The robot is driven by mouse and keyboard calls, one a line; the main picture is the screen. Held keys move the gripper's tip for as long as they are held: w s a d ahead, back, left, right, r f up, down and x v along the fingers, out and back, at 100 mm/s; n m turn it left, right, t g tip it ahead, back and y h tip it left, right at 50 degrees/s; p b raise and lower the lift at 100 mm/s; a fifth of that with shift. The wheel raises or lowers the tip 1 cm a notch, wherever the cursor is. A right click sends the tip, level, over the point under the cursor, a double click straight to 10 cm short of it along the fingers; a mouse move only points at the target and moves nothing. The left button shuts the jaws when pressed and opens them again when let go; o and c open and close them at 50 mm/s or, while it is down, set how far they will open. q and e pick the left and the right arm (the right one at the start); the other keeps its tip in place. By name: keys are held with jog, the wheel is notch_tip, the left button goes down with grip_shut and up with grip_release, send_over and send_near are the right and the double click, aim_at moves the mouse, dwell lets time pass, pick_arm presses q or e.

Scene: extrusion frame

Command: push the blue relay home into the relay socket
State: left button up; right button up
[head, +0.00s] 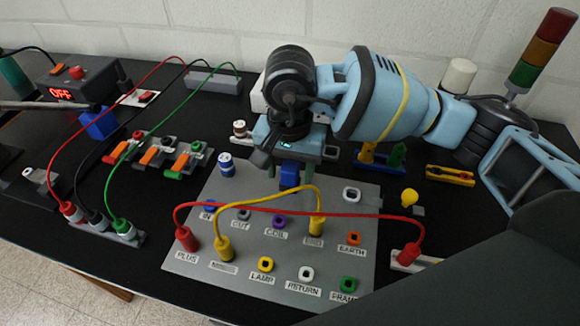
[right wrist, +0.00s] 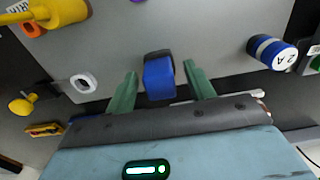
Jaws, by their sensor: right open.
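The blue relay (head: 289,174) stands at the back edge of the grey panel in the head view. In the right wrist view the blue relay (right wrist: 159,78) shows as a blue block with a dark top edge. My right gripper (head: 290,167) is over it, its green fingers open on either side. In the right wrist view the fingers of my right gripper (right wrist: 162,84) show a gap to the relay on each side. The relay socket is hidden under or behind the relay, so I cannot tell how deep the relay sits. My left gripper is not in view.
The grey panel (head: 190,262) carries coloured sockets and red and yellow leads (head: 300,213) arching in front of the relay. A blue-and-white cylinder (head: 226,165) stands to its left. A yellow knob (head: 410,197) and a signal tower (head: 541,50) are to the right.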

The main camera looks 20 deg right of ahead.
notch_tip(320, 180, up, 8)
jog(key=shift+f, duration=0.1)
dwell(0.4)
dwell(0.4)
